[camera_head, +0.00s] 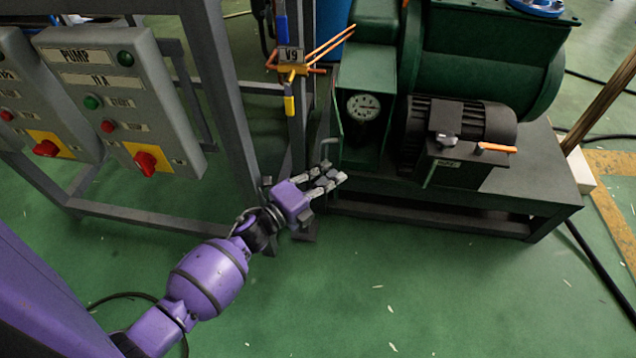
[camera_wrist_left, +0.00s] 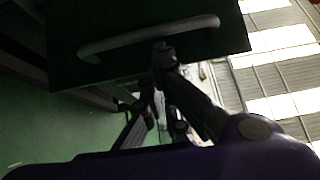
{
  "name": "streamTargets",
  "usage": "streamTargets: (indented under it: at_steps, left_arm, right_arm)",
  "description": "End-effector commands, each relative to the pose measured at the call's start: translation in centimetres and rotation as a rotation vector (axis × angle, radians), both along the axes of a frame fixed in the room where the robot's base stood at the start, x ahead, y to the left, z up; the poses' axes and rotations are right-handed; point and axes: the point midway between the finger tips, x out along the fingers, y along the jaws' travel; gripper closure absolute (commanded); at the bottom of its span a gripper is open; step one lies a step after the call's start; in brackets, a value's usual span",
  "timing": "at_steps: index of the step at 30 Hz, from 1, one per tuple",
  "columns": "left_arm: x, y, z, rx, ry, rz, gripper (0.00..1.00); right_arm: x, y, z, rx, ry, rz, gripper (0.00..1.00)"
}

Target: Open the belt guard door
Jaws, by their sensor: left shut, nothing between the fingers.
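The belt guard (camera_head: 368,72) is a green box with a round dial on its front, left of the motor. Its door appears as a dark green panel (camera_wrist_left: 200,48) in the left wrist view, with a curved grey bar handle (camera_wrist_left: 120,41) across it. The handle (camera_head: 325,150) shows small at the box's lower left in the head view. My left gripper (camera_head: 333,178) is shut and empty, just below the handle. In the left wrist view its fingertips (camera_wrist_left: 163,52) overlap the handle's lower edge; I cannot tell whether they touch. My right gripper is out of view.
A black motor (camera_head: 465,120) sits on a dark metal base (camera_head: 440,195) to the right. Grey frame posts (camera_head: 225,85), a valve with yellow and orange parts (camera_head: 290,68) and pump control boxes (camera_head: 125,95) stand to the left. The green floor (camera_head: 420,290) in front is clear.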

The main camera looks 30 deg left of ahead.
Motion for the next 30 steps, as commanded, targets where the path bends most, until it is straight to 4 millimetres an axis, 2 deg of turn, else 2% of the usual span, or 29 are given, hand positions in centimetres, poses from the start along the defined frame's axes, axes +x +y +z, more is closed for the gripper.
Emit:
streamTargets:
  at_steps: [3, 13, 20, 30]
  left_arm:
    - [0.5, -0.2, 0.0, 0.000, 0.001, 0.000, 1.00]
    - [0.5, -0.1, 0.0, 0.000, 0.001, 0.001, 1.00]
    - [-0.3, 2.1, 0.0, 0.003, 0.001, 0.002, 1.00]
    - [-0.3, 2.1, 0.0, 0.000, 0.001, 0.001, 1.00]
  right_arm:
    - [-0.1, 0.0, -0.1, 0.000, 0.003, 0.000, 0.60]
    - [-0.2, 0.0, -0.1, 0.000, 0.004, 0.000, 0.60]
    - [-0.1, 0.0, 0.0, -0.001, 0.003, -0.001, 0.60]
    - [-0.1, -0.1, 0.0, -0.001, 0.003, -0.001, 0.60]
